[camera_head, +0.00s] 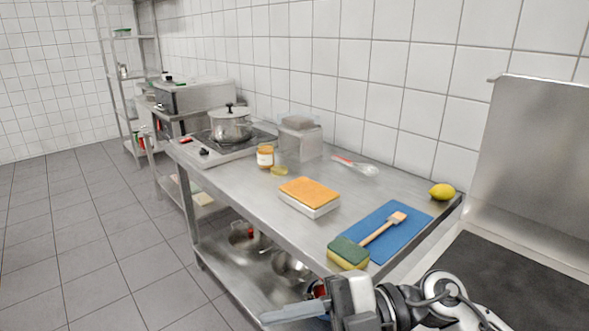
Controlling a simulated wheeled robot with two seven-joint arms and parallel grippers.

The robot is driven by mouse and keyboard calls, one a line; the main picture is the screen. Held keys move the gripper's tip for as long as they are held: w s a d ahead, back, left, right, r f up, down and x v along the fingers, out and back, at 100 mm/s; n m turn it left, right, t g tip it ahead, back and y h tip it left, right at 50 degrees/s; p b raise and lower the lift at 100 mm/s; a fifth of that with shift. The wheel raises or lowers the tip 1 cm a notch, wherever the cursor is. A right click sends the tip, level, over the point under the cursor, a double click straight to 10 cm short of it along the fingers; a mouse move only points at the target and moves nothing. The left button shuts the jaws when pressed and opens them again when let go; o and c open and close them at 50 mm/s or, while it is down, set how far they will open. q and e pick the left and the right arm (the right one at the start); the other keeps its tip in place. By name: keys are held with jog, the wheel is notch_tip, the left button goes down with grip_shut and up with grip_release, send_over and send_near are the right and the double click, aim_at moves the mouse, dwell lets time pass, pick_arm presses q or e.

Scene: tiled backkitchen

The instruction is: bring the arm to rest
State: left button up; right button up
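My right arm comes in at the bottom right, and its gripper (297,312) is at the bottom edge of the picture, in front of the near edge of the steel table (225,178). One grey finger points left. The other finger cannot be made out, so whether it is open or shut is unclear. No held object can be made out. My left gripper is not in view.
On the table are a blue board (380,224) with a brush (382,228), a green-yellow sponge (348,254), an orange-topped white block (309,194), a jar (265,157), a lemon (441,191) and a pot (231,127) on a cooker. Floor at left is clear.

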jog(key=w+d+r+m+t+y, duration=0.2)
jog(key=w+m+t+y, duration=0.2)
jog(key=m+t, duration=0.7)
jog(key=w+d+f+m+t+h, duration=0.3)
jog(key=d+f+m+t+h, duration=0.4)
jog(key=f+m+t+h, duration=0.35)
jog(key=s+d+f+m+g+h, duration=0.3)
jog(key=s+f, duration=0.2)
jog(key=f, duration=0.4)
jog(key=s+d+f+m+g+h, duration=0.3)
jog(key=s+f+g+h, duration=0.1)
jog(key=f, duration=0.4)
jog(key=shift+s+f, duration=0.35)
jog(key=shift+s, duration=0.55)
jog(key=shift+m+g, duration=0.25)
